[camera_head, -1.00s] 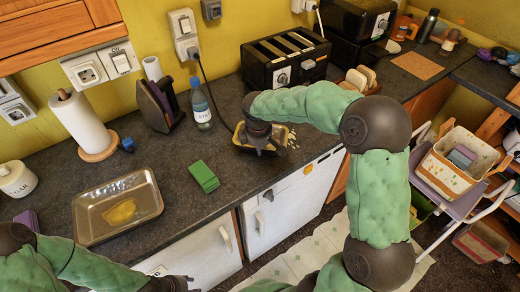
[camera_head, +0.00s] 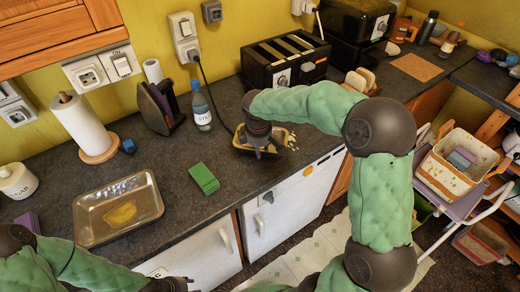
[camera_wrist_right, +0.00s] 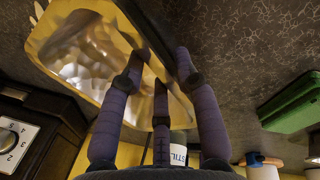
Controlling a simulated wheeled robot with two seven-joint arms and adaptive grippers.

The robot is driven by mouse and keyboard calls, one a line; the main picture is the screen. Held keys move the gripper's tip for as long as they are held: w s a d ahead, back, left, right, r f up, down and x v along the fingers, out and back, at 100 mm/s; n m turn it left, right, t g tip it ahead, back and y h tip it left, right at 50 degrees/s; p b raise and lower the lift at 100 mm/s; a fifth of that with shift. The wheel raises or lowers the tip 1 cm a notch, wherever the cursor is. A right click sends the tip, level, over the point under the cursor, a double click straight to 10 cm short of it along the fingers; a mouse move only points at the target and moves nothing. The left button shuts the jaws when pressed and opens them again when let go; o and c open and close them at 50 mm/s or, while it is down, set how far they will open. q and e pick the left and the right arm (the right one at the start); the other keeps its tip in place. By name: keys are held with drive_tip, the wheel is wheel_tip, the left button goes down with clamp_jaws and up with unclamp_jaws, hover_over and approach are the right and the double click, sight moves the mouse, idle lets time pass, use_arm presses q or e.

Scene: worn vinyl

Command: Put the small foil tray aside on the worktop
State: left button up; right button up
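The small foil tray (camera_head: 276,147) is a shallow, shiny, golden-looking tray near the worktop's front edge, below the black toaster. It fills the upper left of the right wrist view (camera_wrist_right: 85,45). My right gripper (camera_head: 260,152) is over it from above and hides part of it. In the wrist view its fingers (camera_wrist_right: 163,65) straddle the tray's side wall, one side inside and one outside, with their tips close to the wall. The tray looks level on or close to the worktop.
A larger metal tray (camera_head: 82,225) lies at left on the worktop (camera_head: 240,190). A green block (camera_head: 204,178) lies between the trays, with bare worktop around it. A bottle (camera_head: 201,108) and the toaster (camera_head: 285,60) stand behind.

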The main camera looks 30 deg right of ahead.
wheel_tip(320, 180, up, 10)
drive_tip(key=s+a+p, duration=0.1)
drive_tip(key=p, duration=0.1)
drive_tip(key=shift+s+a+r, duration=0.15)
drive_tip(key=shift+s, duration=0.15)
